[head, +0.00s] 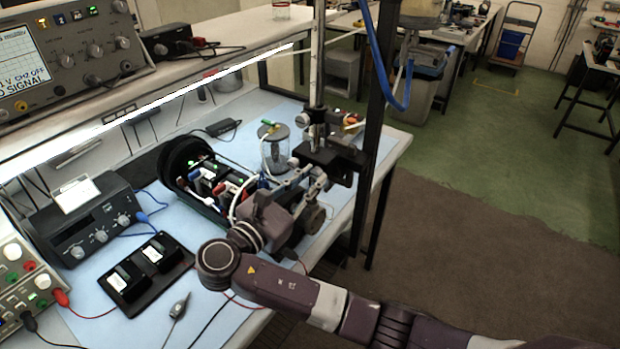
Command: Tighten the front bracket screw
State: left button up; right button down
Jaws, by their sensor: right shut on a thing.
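The black bracket (338,163) sits at the bench's right edge, by the upright metal rod. My right gripper (316,178) is at the bracket's near-left side, its fingers pointing up toward it. It appears shut on the front bracket screw, which the fingers and wrist hide. The open cylinder (186,160), with a dark round end, lies left of the gripper and shows electronics with green lights and red and blue parts inside. My left gripper is not in view.
A clear glass vessel (275,150) with tubing stands behind the gripper. A black upright post (381,150) and a blue hose (377,60) are close on its right. Left are a power unit (85,225), a black tray (147,273) and cables.

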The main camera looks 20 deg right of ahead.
jog(key=c, duration=1.8)
grip_release()
jog(key=shift+a, duration=0.1)
jog(key=v, duration=0.7)
jog(key=shift+s+a, duration=0.2)
jog(key=shift+a, duration=0.05)
